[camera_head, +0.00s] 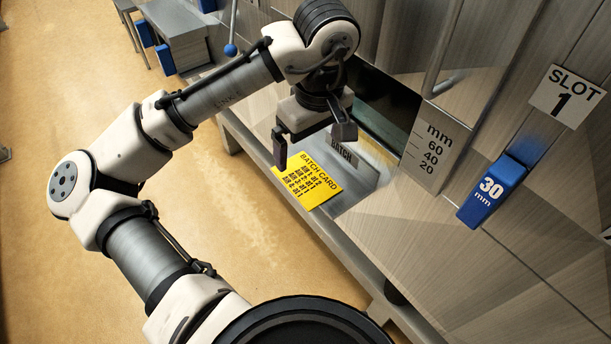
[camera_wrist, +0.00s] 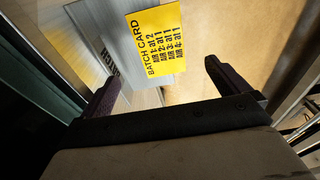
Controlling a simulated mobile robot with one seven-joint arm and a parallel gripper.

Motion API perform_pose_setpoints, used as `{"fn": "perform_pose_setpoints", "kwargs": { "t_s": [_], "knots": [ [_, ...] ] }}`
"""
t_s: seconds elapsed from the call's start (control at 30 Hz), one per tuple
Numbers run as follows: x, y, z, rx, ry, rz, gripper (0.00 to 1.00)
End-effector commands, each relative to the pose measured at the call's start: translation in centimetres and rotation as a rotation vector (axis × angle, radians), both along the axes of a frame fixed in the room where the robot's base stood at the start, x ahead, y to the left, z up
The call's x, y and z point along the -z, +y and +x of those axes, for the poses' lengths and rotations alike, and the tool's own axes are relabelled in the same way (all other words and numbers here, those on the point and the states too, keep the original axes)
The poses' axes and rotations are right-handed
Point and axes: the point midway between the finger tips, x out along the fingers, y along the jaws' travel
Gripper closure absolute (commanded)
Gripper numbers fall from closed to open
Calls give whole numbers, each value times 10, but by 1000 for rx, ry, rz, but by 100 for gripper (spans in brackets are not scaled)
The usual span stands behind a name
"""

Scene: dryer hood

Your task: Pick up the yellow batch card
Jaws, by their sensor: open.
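The yellow batch card (camera_head: 306,181) with black print lies on a narrow metal ledge (camera_head: 345,205) below the hood, in front of a small grey holder marked BATCH (camera_head: 352,165). Part of the card reaches past the ledge's front edge. My gripper (camera_head: 312,145) is open and empty, above the card and apart from it. In the wrist view the card (camera_wrist: 156,45) shows beyond and between the two fingers of my gripper (camera_wrist: 160,82), nothing between the tips.
A dark opening (camera_head: 385,110) lies behind the ledge. To the right are a scale plate marked mm (camera_head: 430,150), a blue 30 mm block (camera_head: 491,190) and a SLOT 1 sign (camera_head: 567,96). The tan floor (camera_head: 60,250) at left is clear.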

Motion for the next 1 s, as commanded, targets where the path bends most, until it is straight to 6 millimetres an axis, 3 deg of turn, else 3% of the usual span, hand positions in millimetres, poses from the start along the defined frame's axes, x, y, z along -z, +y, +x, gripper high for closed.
{"fn": "perform_pose_setpoints", "kwargs": {
  "t_s": [0.1,0.37,0.6,0.93,1.0],
  "knots": [
    [21,1,1,2,2,-2,0],
    [40,3,3,1,1,-2,0],
    [75,6,4,2,1,-3,0],
    [84,6,5,2,-3,0,0],
    [83,6,5,2,-3,0,8]
  ]
}}
